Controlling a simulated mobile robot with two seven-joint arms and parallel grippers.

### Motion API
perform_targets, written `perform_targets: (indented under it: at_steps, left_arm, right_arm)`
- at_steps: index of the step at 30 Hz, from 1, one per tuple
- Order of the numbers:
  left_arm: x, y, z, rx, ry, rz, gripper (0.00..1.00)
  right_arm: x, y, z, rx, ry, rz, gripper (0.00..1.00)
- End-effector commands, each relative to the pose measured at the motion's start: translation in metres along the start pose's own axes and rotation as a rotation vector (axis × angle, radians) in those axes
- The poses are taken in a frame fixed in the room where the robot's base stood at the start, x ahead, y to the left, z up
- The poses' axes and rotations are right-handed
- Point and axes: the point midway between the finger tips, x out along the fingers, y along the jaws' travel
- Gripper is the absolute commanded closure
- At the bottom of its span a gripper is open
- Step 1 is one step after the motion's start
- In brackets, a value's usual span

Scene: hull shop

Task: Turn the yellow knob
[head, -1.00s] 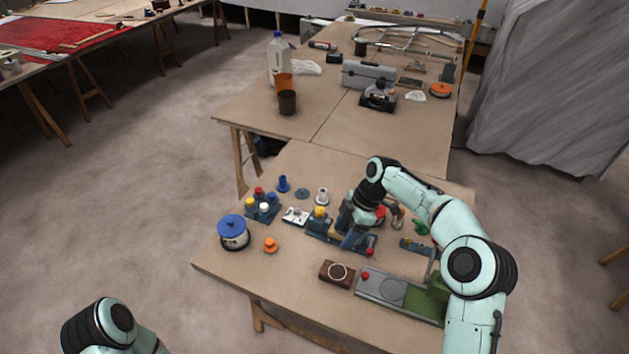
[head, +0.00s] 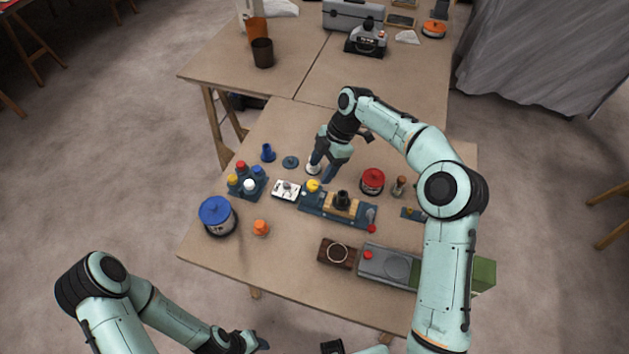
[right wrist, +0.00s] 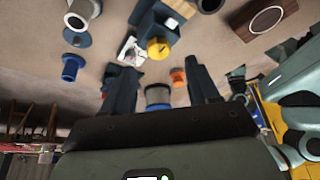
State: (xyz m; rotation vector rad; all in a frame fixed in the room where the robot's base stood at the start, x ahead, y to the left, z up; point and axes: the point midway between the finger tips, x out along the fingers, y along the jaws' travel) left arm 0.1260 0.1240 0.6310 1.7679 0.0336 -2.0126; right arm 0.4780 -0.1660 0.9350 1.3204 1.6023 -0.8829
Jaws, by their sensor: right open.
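The yellow knob (head: 313,185) sits at the left end of a dark blue base (head: 350,217), which also carries a tan block with a dark cylinder and a red-tipped lever. In the right wrist view the yellow knob (right wrist: 158,48) shows just beyond and above the gap between my fingers. My right gripper (head: 322,170) is open and points down behind the knob, apart from it, close to a white flanged piece (head: 313,169). Its spread fingers (right wrist: 163,88) have nothing between them. My left gripper (head: 258,342) is low at the bottom edge, off the table; its jaws are unclear.
A small white plate device (head: 286,190) stands left of the knob. Blue pot (head: 217,215), orange knob (head: 261,228) and a block with coloured caps (head: 246,180) stand further left. A red-lidded pot (head: 372,181) is to the right, a brown block (head: 337,252) in front.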

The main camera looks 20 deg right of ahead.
Motion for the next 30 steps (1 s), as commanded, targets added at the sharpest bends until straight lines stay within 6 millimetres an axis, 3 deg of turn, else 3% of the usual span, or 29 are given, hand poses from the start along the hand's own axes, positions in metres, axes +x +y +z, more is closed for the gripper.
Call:
perform_targets:
  at_steps: [3, 9, 21, 22, 27, 30]
  left_arm:
    - [0.005, -0.003, 0.002, -0.001, -0.003, -0.001, 0.58]
    - [0.008, -0.004, 0.003, -0.001, -0.004, -0.002, 0.58]
    - [0.008, -0.004, 0.003, -0.001, -0.005, -0.002, 0.58]
    - [0.008, -0.004, 0.003, -0.001, -0.004, -0.002, 0.58]
    - [0.008, -0.004, 0.003, -0.001, -0.005, -0.002, 0.58]
    - [0.008, -0.004, 0.003, -0.002, -0.005, -0.002, 0.58]
  right_arm:
    - [0.026, -0.001, 0.0, 0.0, 0.0, -0.004, 0.4]
    - [0.051, 0.0, 0.0, 0.0, 0.001, -0.001, 0.4]
    - [0.058, 0.001, -0.001, 0.0, 0.0, 0.001, 0.4]
    - [0.058, 0.0, 0.0, 0.0, 0.0, 0.001, 0.43]
    - [0.058, 0.001, 0.0, 0.0, 0.0, 0.001, 0.95]
    - [0.058, 0.001, 0.0, 0.001, 0.0, 0.002, 0.95]
